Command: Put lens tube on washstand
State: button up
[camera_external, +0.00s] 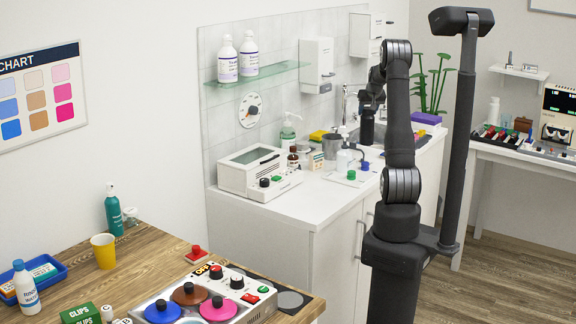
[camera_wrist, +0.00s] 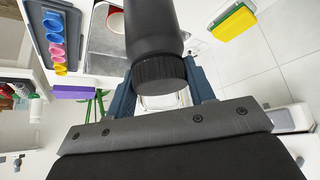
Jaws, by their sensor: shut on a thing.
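The lens tube (camera_wrist: 155,40) is a black cylinder with a ribbed end ring, large in the wrist view. My gripper (camera_wrist: 162,92) is shut on it, with a dark blue finger on either side. In the external view my gripper (camera_external: 371,97) is over the sink end of the washstand, and the dark lens tube (camera_external: 367,126) hangs below it. The washstand (camera_external: 312,205) is a white cabinet with a white top against the tiled wall. I cannot tell whether the tube's lower end touches anything; my arm hides part of that area.
The washstand top carries a white device (camera_external: 250,172), a soap dispenser (camera_external: 288,138), bottles and a tray with green and blue caps (camera_external: 352,177). A yellow sponge (camera_wrist: 233,22) lies near the tube. The front left of the top is clear. A glass shelf (camera_external: 258,74) hangs above.

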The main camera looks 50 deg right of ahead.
aim_at(367, 119)
jog(key=shift+w+f, duration=0.15)
jog(key=shift+w, duration=0.05)
jog(key=shift+f, duration=2.05)
jog(key=o, duration=1.3)
jog(key=shift+o, duration=0.2)
jog(key=v, duration=1.2)
